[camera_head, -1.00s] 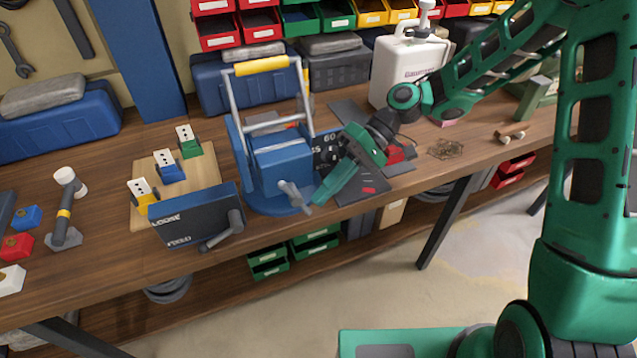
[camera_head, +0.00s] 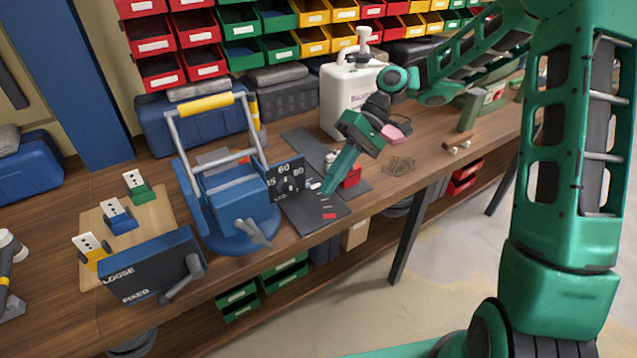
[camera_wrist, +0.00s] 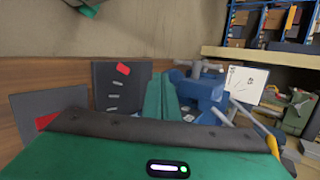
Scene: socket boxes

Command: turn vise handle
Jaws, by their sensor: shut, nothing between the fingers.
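A blue vise-like device (camera_head: 228,190) on a round base stands on the workbench, with a yellow-gripped grey frame above it. A grey handle (camera_head: 256,232) sticks out of its front. The device also shows in the wrist view (camera_wrist: 207,88), just right of my fingers. A blue box marked LOOSE and FIXED (camera_head: 150,268) stands to its left, with a grey lever (camera_head: 183,279) on its front. My gripper (camera_head: 326,188) is shut and empty, right of the vise and apart from its handle, above a dark marked plate (camera_head: 318,208). Its fingers also show in the wrist view (camera_wrist: 160,97).
A numbered dark panel (camera_head: 287,180) stands between the vise and my gripper. A red block (camera_head: 351,177) sits just right of my fingers. A white jug (camera_head: 348,98) stands behind. A wooden board (camera_head: 150,212) with socket blocks lies left. The bench's front edge is close.

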